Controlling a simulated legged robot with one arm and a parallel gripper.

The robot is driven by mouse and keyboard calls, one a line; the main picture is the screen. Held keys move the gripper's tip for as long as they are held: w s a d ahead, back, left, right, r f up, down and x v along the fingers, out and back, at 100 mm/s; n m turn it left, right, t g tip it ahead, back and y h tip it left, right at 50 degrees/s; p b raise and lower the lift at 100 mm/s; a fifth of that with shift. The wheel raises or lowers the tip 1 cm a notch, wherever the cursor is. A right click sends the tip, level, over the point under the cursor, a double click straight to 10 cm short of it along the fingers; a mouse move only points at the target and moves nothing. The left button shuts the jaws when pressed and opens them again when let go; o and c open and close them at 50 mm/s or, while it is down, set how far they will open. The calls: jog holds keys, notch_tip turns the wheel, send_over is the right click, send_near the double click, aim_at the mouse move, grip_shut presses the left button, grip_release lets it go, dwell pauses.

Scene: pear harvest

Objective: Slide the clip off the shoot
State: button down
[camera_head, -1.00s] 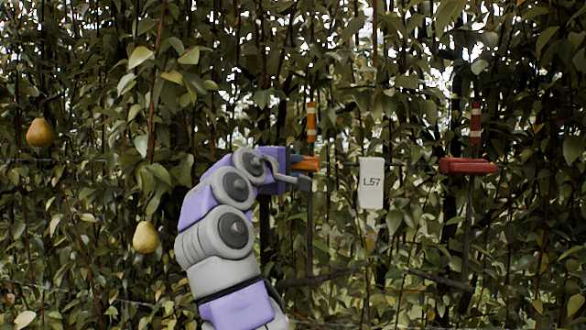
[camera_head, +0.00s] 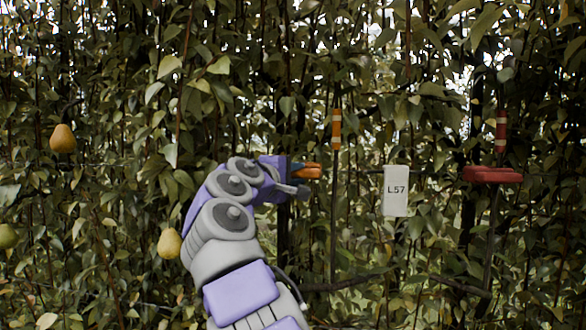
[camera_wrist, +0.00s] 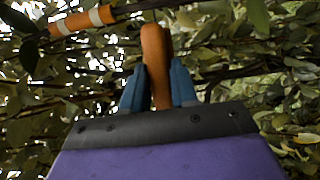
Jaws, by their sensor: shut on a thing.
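My gripper (camera_head: 300,180) is shut on the orange clip (camera_head: 311,171). In the wrist view the clip (camera_wrist: 156,60) stands upright between my two blue fingertips (camera_wrist: 158,88). The shoot with orange and white bands (camera_head: 336,128) is just right of the clip in the head view, with a small gap between them. In the wrist view the banded shoot (camera_wrist: 82,21) crosses the top left, apart from the clip. How far apart they are in depth, I cannot tell.
A white tag reading L57 (camera_head: 396,191) hangs right of the shoot. A red clip (camera_head: 492,174) sits at a red-banded shoot (camera_head: 501,130) farther right. Pears hang at left, one (camera_head: 170,243) beside my arm. Dense leaves and thin branches fill the background.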

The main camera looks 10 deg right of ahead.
jog(key=shift+w+a+r+p, duration=0.2)
jog(key=shift+a+p, duration=0.15)
jog(key=shift+a, duration=0.2)
jog(key=shift+w+a+f, duration=0.1)
jog(key=shift+a+f, duration=0.1)
jog(key=shift+a, duration=0.15)
jog(key=c, duration=1.2)
grip_release()
jog(key=shift+c, duration=0.2)
jog(key=shift+o, duration=1.4)
jog(key=shift+w+a, duration=0.1)
jog(key=shift+a, duration=0.1)
jog(key=b+v, duration=0.2)
jog(key=v, duration=1.5)
jog(key=shift+a, duration=0.2)
